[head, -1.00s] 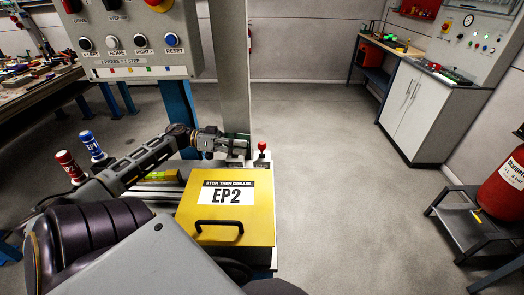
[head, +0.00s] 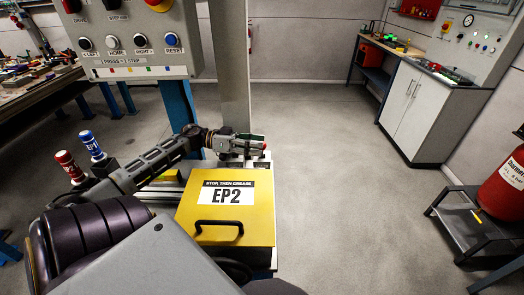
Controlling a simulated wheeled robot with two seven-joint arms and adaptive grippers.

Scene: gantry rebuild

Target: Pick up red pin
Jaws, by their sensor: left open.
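The red pin (head: 264,147) stands at the far right end of the machine bed, just behind the yellow box. Only a little of its red knob shows. My left gripper (head: 261,145) reaches in from the left, and its open fingers are at the knob, one on the far side and one on the near side. Its fingers hide most of the pin. I cannot tell whether they touch it. My right gripper is out of view.
The yellow EP2 box (head: 235,232) with a black handle stands just in front of the gripper. A grey post (head: 235,60) rises behind it. A button panel (head: 130,45) hangs at upper left. Red (head: 67,163) and blue (head: 91,143) labelled cylinders stand at left.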

